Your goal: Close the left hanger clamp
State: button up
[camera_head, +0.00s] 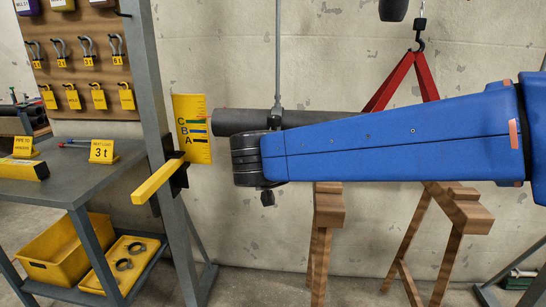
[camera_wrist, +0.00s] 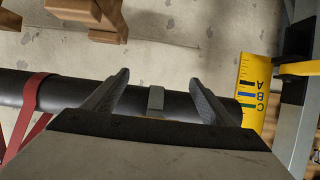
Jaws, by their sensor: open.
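The dark pipe (camera_head: 240,121) hangs level, with its left end near the yellow lettered plate (camera_head: 192,128). The left hanger clamp (camera_head: 276,114) sits on the pipe at the bottom of a thin grey rod (camera_head: 278,55). My arm covers its lower part. In the wrist view, a small grey clamp piece (camera_wrist: 156,98) shows against the pipe (camera_wrist: 75,92). My gripper (camera_wrist: 161,72) is open, one finger on each side of that piece, with gaps to both. In the head view the fingers are hidden behind my arm. I cannot tell whether the clamp is closed.
A red sling (camera_head: 427,75) hangs from a hook (camera_head: 418,42) around the pipe's right part. Wooden trestles (camera_head: 328,212) stand below. A grey post (camera_head: 155,100) with a yellow bracket (camera_head: 158,180) and a workbench (camera_head: 65,178) are at the left.

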jog(key=v, duration=1.7)
jog(key=shift+s, duration=0.2)
jog(key=shift+r, duration=0.15)
jog(key=w+d+r+n+t+y, duration=0.2)
jog(key=w+d+r+t+y, duration=0.1)
jog(key=w+d+r+y, duration=0.4)
jog(key=s+d+f+g+h, duration=0.2)
jog(key=s+d+f+g, duration=0.2)
jog(key=d+f, duration=0.5)
jog(key=s+d+f+m+g+h, duration=0.1)
jog(key=s+d+f+g+h, duration=0.1)
jog(key=s+d+f, duration=0.7)
jog(key=s+d+f+g+h, duration=0.2)
jog(key=s+d+f+g, duration=0.3)
jog(key=d+f, duration=0.5)
notch_tip(320, 180, down, 4)
jog(key=shift+s+d+r+m+g+h, duration=0.25)
jog(key=shift+s+m+g+h, duration=0.05)
jog(key=shift+s, duration=0.55)
